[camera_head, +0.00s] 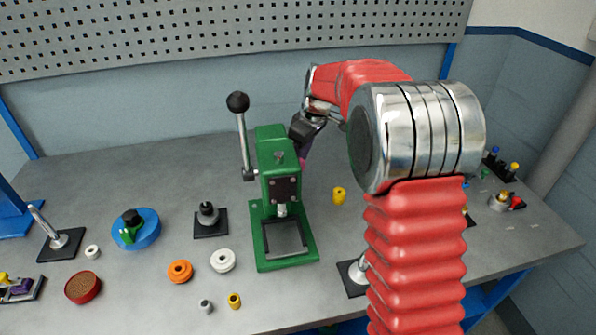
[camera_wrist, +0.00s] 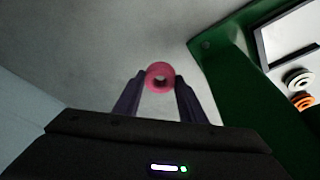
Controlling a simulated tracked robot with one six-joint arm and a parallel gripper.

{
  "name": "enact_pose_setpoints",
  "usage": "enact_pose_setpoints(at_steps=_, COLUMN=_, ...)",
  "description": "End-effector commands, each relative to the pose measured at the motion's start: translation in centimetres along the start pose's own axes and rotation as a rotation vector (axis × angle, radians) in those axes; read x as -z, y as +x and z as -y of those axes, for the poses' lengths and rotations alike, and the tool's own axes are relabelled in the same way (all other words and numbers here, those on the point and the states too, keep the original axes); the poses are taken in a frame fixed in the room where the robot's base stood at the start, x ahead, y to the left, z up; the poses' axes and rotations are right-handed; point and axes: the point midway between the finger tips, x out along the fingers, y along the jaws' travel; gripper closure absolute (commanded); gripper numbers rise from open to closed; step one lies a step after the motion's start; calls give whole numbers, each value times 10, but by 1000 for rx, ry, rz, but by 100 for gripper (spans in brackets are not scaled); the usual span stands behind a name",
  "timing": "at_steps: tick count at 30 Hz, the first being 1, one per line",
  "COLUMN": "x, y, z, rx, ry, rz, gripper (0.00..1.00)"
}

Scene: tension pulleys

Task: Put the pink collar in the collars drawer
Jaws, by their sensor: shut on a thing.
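The pink collar (camera_wrist: 160,76) is a short ring with a hole through it. In the wrist view it sits between the two dark fingertips of my gripper (camera_wrist: 158,84), which is shut on it. In the head view my gripper (camera_head: 304,154) is just behind and right of the green press, and only a bit of the pink collar (camera_head: 302,162) shows at its tips. The collar is held above the grey bench. I cannot make out a collars drawer in either view.
The green arbor press (camera_head: 260,215) with its lever stands close to my gripper. A yellow collar (camera_head: 339,195) stands to the right. Orange (camera_head: 180,271) and white (camera_head: 222,260) pulleys lie front left. My arm hides part of the right side. The back bench is clear.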

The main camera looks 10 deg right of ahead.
Motion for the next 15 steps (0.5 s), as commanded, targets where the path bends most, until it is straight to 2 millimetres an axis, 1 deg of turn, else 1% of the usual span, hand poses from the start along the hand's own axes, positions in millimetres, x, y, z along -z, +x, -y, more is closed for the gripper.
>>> enact_pose_setpoints(at_steps=1, x=4, y=-14, z=-1, rx=-5, ry=-1, rz=-4, gripper=88)
enact_pose_setpoints(at_steps=9, x=21, y=-74, z=-1, rx=-4, ry=0, rz=-2, gripper=88)
enact_pose_setpoints(at_steps=12, x=25, y=-90, z=-1, rx=-4, ry=-1, rz=-2, gripper=88)
enact_pose_setpoints(at_steps=15, x=29, y=-102, z=-1, rx=-2, ry=-1, rz=-1, gripper=88)
